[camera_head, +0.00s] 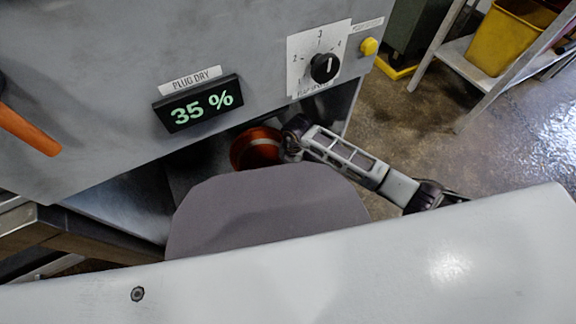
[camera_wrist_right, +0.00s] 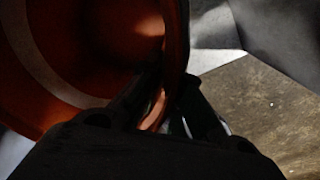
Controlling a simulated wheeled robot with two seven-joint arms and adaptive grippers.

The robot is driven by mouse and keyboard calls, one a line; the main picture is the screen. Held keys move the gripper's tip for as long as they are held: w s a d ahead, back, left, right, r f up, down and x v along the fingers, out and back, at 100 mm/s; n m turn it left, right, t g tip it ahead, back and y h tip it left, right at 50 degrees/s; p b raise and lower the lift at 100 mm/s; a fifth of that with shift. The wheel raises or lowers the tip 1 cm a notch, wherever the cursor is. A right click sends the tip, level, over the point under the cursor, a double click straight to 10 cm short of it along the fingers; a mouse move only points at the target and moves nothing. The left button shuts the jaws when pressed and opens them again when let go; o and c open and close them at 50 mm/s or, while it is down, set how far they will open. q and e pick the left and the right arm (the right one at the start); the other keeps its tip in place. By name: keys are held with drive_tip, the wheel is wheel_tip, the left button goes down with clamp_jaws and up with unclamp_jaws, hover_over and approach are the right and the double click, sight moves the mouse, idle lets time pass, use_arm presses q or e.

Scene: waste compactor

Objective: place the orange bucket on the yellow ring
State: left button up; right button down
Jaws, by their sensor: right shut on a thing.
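The orange bucket (camera_head: 256,150) is in the shaded opening under the grey machine, partly hidden behind the machine's lower edge and my grey body part. My right gripper (camera_head: 290,140) is at the bucket's right side, with the arm reaching in from the right. In the right wrist view the bucket (camera_wrist_right: 95,45) fills the upper left, and my right gripper (camera_wrist_right: 160,105) is shut on its rim. A light band shows on the bucket's inner wall. My left gripper is not in view. I cannot make out the yellow ring in either view.
The grey machine carries a display reading 35 % (camera_head: 199,103), a black dial (camera_head: 324,68) and a yellow button (camera_head: 369,46). A rack with a yellow bin (camera_head: 505,38) stands at upper right. Floor (camera_head: 405,125) is clear between them. An orange handle (camera_head: 28,131) is at far left.

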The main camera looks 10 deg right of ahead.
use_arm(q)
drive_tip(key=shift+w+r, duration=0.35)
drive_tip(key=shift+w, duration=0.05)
use_arm(e)
drive_tip(key=shift+f, duration=0.1)
drive_tip(key=c, duration=1.6)
unclamp_jaws()
drive_tip(key=shift+c, duration=0.2)
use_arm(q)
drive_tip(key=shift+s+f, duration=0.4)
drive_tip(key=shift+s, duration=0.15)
use_arm(e)
drive_tip(key=shift+r, duration=0.2)
